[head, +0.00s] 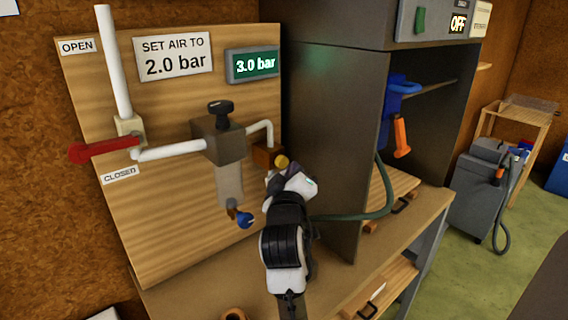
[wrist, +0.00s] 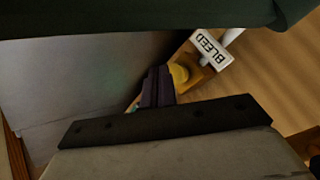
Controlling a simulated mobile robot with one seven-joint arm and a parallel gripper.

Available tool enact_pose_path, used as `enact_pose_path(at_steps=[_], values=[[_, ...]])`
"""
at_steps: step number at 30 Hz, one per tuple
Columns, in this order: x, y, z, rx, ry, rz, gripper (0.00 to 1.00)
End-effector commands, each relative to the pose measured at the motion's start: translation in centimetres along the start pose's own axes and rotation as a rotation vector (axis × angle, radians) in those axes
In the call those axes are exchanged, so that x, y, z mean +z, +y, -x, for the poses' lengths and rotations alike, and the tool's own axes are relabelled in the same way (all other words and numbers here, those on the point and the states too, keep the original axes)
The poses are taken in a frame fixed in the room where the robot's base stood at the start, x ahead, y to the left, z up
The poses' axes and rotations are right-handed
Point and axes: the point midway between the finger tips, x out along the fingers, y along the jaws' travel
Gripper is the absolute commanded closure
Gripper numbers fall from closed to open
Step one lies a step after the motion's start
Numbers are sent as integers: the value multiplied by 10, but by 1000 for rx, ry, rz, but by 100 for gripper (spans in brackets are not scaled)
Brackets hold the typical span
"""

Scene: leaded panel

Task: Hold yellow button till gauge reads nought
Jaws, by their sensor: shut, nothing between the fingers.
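The yellow button (head: 282,162) sits on a brown block at the lower right of the wooden panel. In the wrist view the yellow button (wrist: 179,74) shows beside a white BLEED label (wrist: 211,49). The gauge (head: 254,65) is a green display reading 3.0 bar. My gripper (head: 279,174) is shut and empty, with its tip just below the button in the head view. In the wrist view the dark fingers (wrist: 157,86) partly overlap the button's left side; I cannot tell whether they touch it.
A sign (head: 173,57) says SET AIR TO 2.0 bar. The red lever (head: 103,150) lies level, near the CLOSED label. A black-knobbed regulator (head: 219,135) is left of the button. A dark cabinet (head: 325,130) stands close on the right, with a green hose (head: 375,212) beside it.

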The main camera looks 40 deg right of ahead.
Motion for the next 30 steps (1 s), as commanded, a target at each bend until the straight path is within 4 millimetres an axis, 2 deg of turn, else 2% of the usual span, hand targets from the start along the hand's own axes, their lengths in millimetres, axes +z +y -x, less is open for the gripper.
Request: enact_pose_path(at_steps=[30], values=[[-4,-4,-6,0,0,0,100]])
